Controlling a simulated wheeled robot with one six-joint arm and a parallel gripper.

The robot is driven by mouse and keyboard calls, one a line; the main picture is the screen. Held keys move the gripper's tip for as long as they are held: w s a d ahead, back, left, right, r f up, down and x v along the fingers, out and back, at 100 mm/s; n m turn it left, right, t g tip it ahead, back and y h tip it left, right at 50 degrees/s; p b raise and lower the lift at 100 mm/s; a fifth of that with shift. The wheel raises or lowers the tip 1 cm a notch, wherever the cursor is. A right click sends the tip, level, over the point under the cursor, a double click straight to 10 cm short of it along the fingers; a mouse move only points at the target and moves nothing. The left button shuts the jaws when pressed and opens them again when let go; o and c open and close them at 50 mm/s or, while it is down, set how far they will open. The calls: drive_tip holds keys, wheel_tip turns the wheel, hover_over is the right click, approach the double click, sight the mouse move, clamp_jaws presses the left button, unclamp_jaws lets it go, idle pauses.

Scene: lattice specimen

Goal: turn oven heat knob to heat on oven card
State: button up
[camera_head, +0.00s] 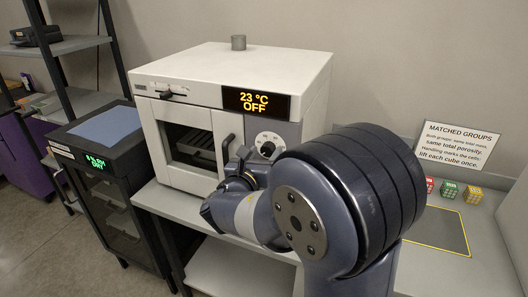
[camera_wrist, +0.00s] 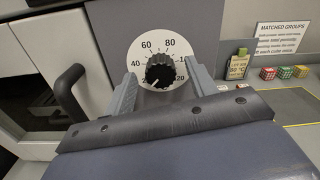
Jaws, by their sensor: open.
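The oven (camera_head: 225,75) is a white box with a windowed door; its display (camera_head: 255,101) reads 23 °C OFF. The black ribbed heat knob (camera_head: 268,148) sits on a white round dial below the display. In the wrist view the knob (camera_wrist: 160,72) has its light mark toward the lower left; dial numbers 60, 80 and 20 show. My gripper (camera_wrist: 162,80) is open, one finger on each side of the knob; contact is not visible. A small pale card (camera_wrist: 238,65) stands right of the oven, its print too small to read surely.
The oven door handle (camera_wrist: 69,92) juts out left of my gripper. A black cabinet (camera_head: 105,165) stands left of the oven. At right are a MATCHED GROUPS sign (camera_head: 457,150), colored cubes (camera_head: 449,189) and a yellow-edged grey mat (camera_head: 440,232).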

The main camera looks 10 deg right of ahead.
drive_tip(key=shift+w+d, duration=0.15)
drive_tip(key=c, duration=1)
drive_tip(key=shift+f+b, duration=0.1)
drive_tip(key=shift+b, duration=0.3)
